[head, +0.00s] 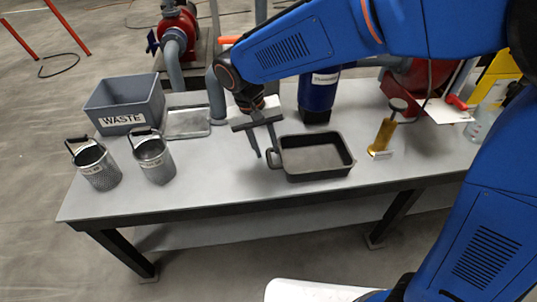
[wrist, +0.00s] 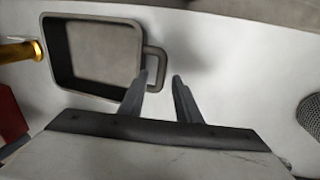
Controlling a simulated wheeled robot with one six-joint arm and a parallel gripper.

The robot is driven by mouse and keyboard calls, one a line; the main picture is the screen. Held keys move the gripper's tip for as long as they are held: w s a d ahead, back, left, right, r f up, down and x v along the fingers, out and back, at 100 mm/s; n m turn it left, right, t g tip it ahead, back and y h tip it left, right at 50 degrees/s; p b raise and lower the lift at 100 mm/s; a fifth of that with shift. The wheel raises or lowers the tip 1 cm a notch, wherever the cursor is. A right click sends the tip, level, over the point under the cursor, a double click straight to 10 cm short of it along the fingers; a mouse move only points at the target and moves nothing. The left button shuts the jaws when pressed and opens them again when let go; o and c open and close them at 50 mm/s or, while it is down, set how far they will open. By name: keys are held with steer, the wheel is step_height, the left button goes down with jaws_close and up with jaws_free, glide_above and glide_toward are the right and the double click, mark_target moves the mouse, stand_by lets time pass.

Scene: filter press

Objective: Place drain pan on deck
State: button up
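The drain pan (head: 316,172) is a dark grey rectangular pan with a loop handle on its left side, and it looks empty. It appears to rest on the light grey bench top, which I take as the deck (head: 230,187). My gripper (head: 264,154) is open and points down at the handle end of the pan. In the wrist view, the pan (wrist: 92,95) lies left of my gripper (wrist: 160,76). The left finger overlaps the handle (wrist: 155,57), and the right finger is beyond it. I cannot tell whether the finger touches the handle.
At left stand a grey WASTE bin (head: 125,103), a shallow metal tray (head: 187,122) and two perforated baskets (head: 95,164) (head: 153,158). A blue cylinder (head: 318,97) stands behind the pan, and a brass-coloured handled tool (head: 383,136) stands at its right. Bench front is clear.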

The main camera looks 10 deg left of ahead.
steer(key=v, duration=0.7)
steer(key=shift+r, duration=0.2)
steer(key=s+d+r+m+t+y, duration=0.1)
steer(key=d+r, duration=0.1)
steer(key=d, duration=1)
steer(key=s+d+r+y, duration=0.1)
steer(key=d+r, duration=0.1)
steer(key=d, duration=0.9)
steer(key=s+d+f+m+t, duration=0.2)
steer(key=s+d+f+t, duration=0.1)
steer(key=s+d, duration=0.9)
steer(key=d, duration=0.3)
steer(key=shift+f, duration=0.4)
steer(key=shift+s+d+f, duration=0.25)
steer(key=shift+d, duration=0.05)
steer(key=shift+c, duration=1.2)
